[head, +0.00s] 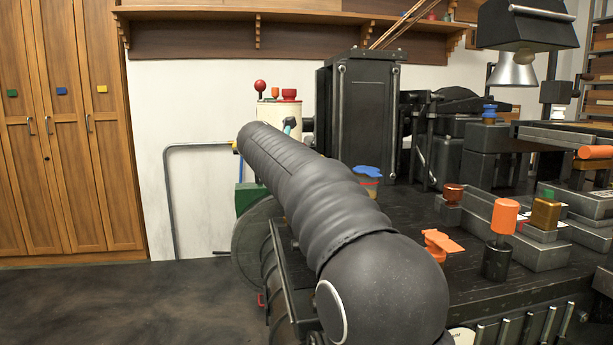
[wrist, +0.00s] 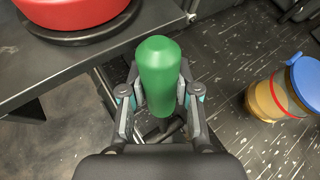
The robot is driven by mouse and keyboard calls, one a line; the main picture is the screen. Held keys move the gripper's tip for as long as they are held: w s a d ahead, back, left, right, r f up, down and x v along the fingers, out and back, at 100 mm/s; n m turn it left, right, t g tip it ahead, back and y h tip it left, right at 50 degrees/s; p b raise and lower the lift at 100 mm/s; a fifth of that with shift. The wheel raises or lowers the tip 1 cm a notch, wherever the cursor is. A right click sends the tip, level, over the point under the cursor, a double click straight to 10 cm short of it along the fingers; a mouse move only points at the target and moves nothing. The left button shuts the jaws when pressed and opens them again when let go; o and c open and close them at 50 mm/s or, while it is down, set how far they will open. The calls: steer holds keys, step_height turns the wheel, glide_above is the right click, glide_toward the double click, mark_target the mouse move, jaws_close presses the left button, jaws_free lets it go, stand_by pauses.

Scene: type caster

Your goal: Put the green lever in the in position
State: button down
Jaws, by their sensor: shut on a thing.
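The green lever shows in the wrist view as a rounded green handle (wrist: 158,75), upright in the picture. My gripper (wrist: 158,98) has one finger on each side of the handle and is shut on it. The lower end of the lever is hidden behind my gripper. In the head view my own arm covers the middle, and the lever and my fingertips cannot be made out there.
A red round part (wrist: 75,12) on a dark base lies at the upper left of the wrist view. A jar with a blue lid (wrist: 308,78) stands at the right. In the head view, an orange knob (head: 505,215) stands on the dark machine bench.

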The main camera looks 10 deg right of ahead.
steer(key=shift+w, duration=0.35)
stand_by(0.3)
steer(key=c, duration=0.8)
jaws_free()
steer(key=shift+w+f, duration=0.1)
steer(key=v, duration=1.2)
steer(key=shift+w+r, duration=0.15)
steer(key=shift+r, duration=0.1)
